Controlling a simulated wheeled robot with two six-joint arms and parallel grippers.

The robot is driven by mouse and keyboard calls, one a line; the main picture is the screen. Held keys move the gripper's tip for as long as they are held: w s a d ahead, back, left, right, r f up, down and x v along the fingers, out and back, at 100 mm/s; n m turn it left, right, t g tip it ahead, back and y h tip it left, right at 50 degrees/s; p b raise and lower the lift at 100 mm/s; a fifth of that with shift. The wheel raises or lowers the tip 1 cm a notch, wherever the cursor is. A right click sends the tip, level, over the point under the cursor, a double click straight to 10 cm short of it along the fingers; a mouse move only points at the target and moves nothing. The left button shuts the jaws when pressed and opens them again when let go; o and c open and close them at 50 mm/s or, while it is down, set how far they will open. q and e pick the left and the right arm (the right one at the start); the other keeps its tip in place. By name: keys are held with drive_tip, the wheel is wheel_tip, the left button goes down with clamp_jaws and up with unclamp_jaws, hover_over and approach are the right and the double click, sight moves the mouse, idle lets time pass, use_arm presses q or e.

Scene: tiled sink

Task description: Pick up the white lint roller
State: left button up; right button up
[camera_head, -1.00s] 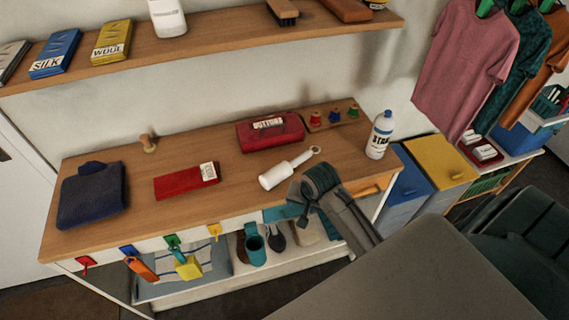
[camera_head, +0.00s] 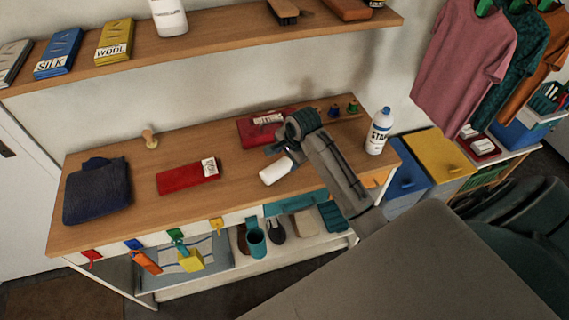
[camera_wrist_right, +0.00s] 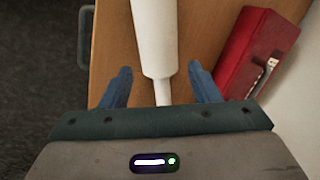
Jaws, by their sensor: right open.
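The white lint roller (camera_head: 276,171) lies on the wooden counter (camera_head: 130,218); its white roll shows in the head view, while its handle is hidden behind my right gripper (camera_head: 282,150). In the right wrist view the roller (camera_wrist_right: 155,40) runs from the top edge down between the two blue fingers of my right gripper (camera_wrist_right: 162,88). The fingers are open, one on each side of the narrow handle (camera_wrist_right: 162,92), with a gap visible on both sides. My left gripper is not in view.
A red button box (camera_head: 252,130) lies just behind the roller and shows at the right in the wrist view (camera_wrist_right: 258,50). A red packet (camera_head: 185,178) and a dark folded cloth (camera_head: 97,190) lie left. A starch bottle (camera_head: 378,133) stands right.

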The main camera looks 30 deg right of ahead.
sight(283, 163)
drive_tip(key=shift+w+a+f+p, duration=0.1)
drive_tip(key=shift+f+p, duration=0.25)
drive_tip(key=shift+p, duration=0.05)
drive_tip(key=p+x, duration=0.1)
drive_tip(key=x, duration=0.2)
drive_tip(key=shift+a+f+p, duration=0.15)
drive_tip(key=shift+f+p, duration=0.1)
drive_tip(key=shift+p, duration=0.05)
drive_tip(key=shift+w+f, duration=0.15)
drive_tip(key=shift+f, duration=0.3)
drive_tip(key=c, duration=0.9)
drive_tip(key=shift+r+b, duration=0.45)
drive_tip(key=shift+r, duration=0.05)
wheel_tip(283, 163, up, 2)
drive_tip(key=shift+r+b, duration=0.15)
drive_tip(key=shift+b, duration=0.65)
drive_tip(key=shift+s+a+r+b, duration=0.3)
drive_tip(key=shift+s+a+b, duration=0.75)
drive_tip(key=shift+s, duration=1.3)
drive_tip(key=shift+s+a+r+b, duration=0.3)
drive_tip(key=shift+s+a+b, duration=0.2)
drive_tip(key=shift+s+a, duration=1.45)
drive_tip(key=shift+s+a+r+b, duration=0.3)
drive_tip(key=shift+s+a+b, duration=0.5)
drive_tip(key=shift+s, duration=2)
